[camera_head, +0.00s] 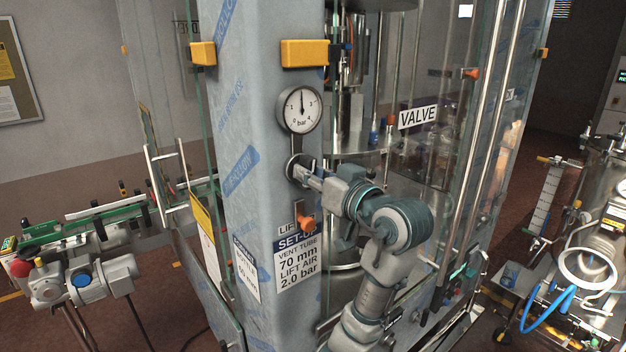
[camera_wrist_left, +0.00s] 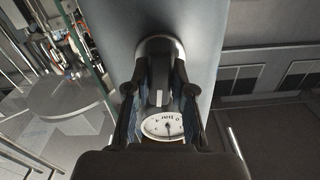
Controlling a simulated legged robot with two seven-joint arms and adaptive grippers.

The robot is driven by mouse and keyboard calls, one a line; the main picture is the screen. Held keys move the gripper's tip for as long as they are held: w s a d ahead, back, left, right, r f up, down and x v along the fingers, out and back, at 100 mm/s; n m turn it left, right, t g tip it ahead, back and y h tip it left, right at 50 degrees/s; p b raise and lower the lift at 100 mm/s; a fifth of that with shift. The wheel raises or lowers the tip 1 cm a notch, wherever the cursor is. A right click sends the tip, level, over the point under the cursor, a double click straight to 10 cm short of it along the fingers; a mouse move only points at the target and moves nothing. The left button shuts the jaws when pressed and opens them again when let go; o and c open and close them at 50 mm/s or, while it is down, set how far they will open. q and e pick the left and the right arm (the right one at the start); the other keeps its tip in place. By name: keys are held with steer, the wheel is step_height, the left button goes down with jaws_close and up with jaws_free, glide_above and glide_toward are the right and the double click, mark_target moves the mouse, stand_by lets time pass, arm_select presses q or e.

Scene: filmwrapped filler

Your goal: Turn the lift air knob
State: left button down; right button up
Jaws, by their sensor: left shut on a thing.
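The lift air knob (camera_head: 293,163) is a dark round knob on the grey, film-wrapped column, just below the round pressure gauge (camera_head: 301,109). My left gripper (camera_head: 303,174) reaches it from the lower right and is shut on it. In the left wrist view, the two fingers of my gripper (camera_wrist_left: 157,88) stand on either side of the knob (camera_wrist_left: 155,48). The gauge needle in the head view points nearly straight up, between 1 and 3. My right gripper is in neither view.
A set-up label (camera_head: 297,262) reading vent tube 70 mm and lift air 2.0 bar is below the knob. An orange part (camera_head: 306,223) sticks out above it. Clear guard panels and a VALVE sign (camera_head: 418,117) are to the right. A conveyor (camera_head: 100,213) is at left.

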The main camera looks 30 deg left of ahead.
arm_select(q)
steer(key=shift+w+f+n, duration=0.1)
steer(key=shift+f+n, duration=0.15)
steer(key=shift+n, duration=0.55)
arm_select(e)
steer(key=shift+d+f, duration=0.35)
arm_select(q)
steer(key=shift+b, duration=0.3)
steer(key=c, duration=1.2)
jaws_free()
steer(key=shift+a, duration=0.1)
steer(key=shift+c, duration=0.2)
steer(key=shift+o, duration=1.2)
steer(key=shift+w, duration=0.1)
steer(key=shift+w+a, duration=0.15)
steer(key=shift+s+d, duration=0.2)
steer(key=v, duration=1.1)
steer(key=shift+d, duration=0.45)
